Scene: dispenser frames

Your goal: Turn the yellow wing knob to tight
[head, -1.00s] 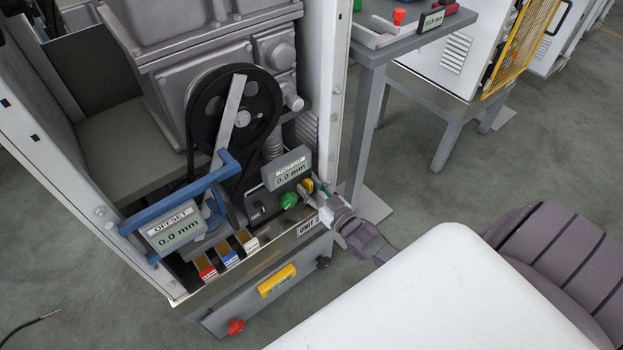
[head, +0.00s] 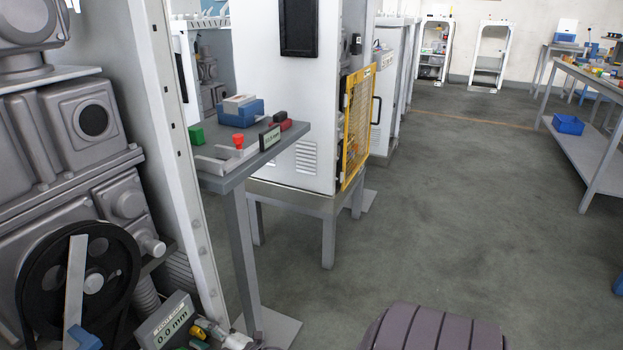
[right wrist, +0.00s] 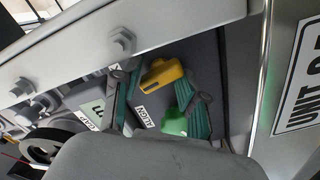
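The yellow wing knob (right wrist: 162,76) is on the dark panel of the machine, beside an ALIGN label, in the right wrist view. It also shows small near the bottom edge of the head view (head: 199,329). My right gripper (right wrist: 160,98) is open, with one finger on either side of the knob; I cannot tell whether they touch it. In the head view the right gripper (head: 218,332) is at the panel, partly cut off by the bottom edge. The gap display (head: 168,323) beside it reads 0.0 mm. My left gripper is not in view.
A green knob (right wrist: 174,122) sits close to the yellow one, near a fingertip. A white frame post (head: 165,130) rises beside the panel. A side table (head: 235,178) with small items stands behind it. Open floor (head: 450,210) lies to the right.

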